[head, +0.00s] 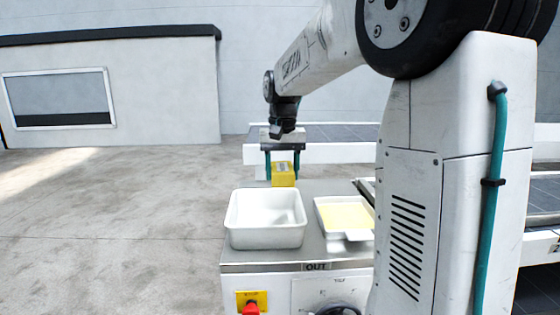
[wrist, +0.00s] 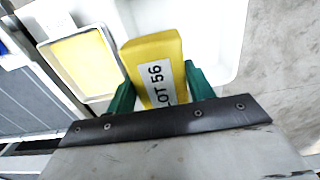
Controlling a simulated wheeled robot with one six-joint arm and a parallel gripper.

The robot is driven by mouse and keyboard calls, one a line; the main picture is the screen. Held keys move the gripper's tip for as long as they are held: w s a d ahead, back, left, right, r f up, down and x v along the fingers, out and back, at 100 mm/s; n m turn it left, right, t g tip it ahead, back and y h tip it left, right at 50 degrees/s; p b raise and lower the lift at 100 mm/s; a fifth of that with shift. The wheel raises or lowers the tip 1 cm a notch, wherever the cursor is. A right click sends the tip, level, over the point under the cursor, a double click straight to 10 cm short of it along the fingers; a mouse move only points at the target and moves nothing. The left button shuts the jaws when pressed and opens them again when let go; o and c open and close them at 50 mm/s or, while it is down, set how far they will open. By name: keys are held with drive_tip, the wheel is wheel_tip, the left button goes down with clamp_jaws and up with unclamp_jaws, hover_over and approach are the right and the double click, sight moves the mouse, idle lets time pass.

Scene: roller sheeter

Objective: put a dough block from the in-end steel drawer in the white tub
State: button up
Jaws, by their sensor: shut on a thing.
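My gripper (head: 283,166) is shut on a yellow dough block (head: 283,180), which hangs between its green fingers above the far edge of the steel table. In the wrist view the block (wrist: 155,65) carries a white label reading "LOT 56", with a green finger on each side. The white tub (head: 266,238) stands on the table nearer than the block in the head view, and looks empty. In the wrist view part of the tub (wrist: 231,70) shows beyond and below the block. The in-end steel drawer cannot be made out.
A white tray with a yellow sheet (head: 346,215) lies right of the tub. The table front (head: 315,267) reads "OUT" and bears a red button (head: 251,308) on a yellow plate. Open concrete floor lies to the left. My arm hides much of the right side.

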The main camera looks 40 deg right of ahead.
drive_tip(key=shift+s+f, duration=0.1)
drive_tip(key=shift+f, duration=5.9)
drive_tip(key=o, duration=1.2)
wheel_tip(320, 180, up, 8)
drive_tip(key=shift+f, duration=0.1)
